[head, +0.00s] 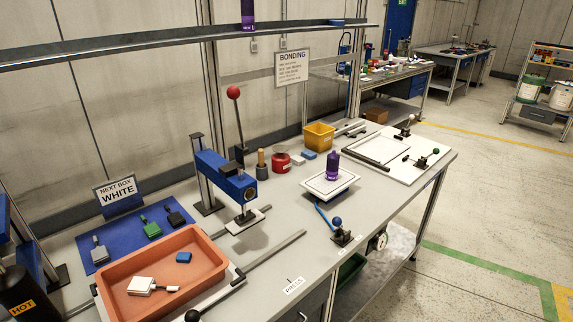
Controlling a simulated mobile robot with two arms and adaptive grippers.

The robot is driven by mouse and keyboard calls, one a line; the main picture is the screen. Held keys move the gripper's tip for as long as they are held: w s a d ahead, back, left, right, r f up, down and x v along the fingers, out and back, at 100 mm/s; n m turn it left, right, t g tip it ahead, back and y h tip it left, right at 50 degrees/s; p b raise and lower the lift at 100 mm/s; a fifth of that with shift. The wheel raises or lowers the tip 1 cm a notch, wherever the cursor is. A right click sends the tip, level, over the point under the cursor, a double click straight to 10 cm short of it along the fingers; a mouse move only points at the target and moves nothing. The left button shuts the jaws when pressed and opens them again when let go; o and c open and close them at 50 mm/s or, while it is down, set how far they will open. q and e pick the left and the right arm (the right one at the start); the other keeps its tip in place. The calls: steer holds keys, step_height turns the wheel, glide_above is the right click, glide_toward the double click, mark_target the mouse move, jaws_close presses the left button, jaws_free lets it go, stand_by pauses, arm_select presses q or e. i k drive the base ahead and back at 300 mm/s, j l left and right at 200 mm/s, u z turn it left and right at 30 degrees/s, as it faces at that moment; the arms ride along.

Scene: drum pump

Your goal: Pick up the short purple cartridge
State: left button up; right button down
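A purple cartridge (332,167) with a narrower top stands upright on a small white scale-like plate in the middle of the workbench. A second purple cartridge (248,14) stands on the overhead shelf rail, and its top is cut off by the picture edge. I cannot tell their full lengths against each other. Neither of my grippers is in view.
An orange tray (217,258) with a white part and a blue block lies at the front left. A blue press (225,178) stands behind it. A yellow bin (319,136) and a red round container (281,162) stand near the plate (312,184).

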mark_target(333, 159)
steer(key=i+l+u, duration=0.15)
steer(key=l+u, duration=0.2)
steer(key=i+l+u, duration=0.1)
steer(key=l+u, duration=0.6)
steer(key=l, duration=0.15)
steer(key=i, duration=0.05)
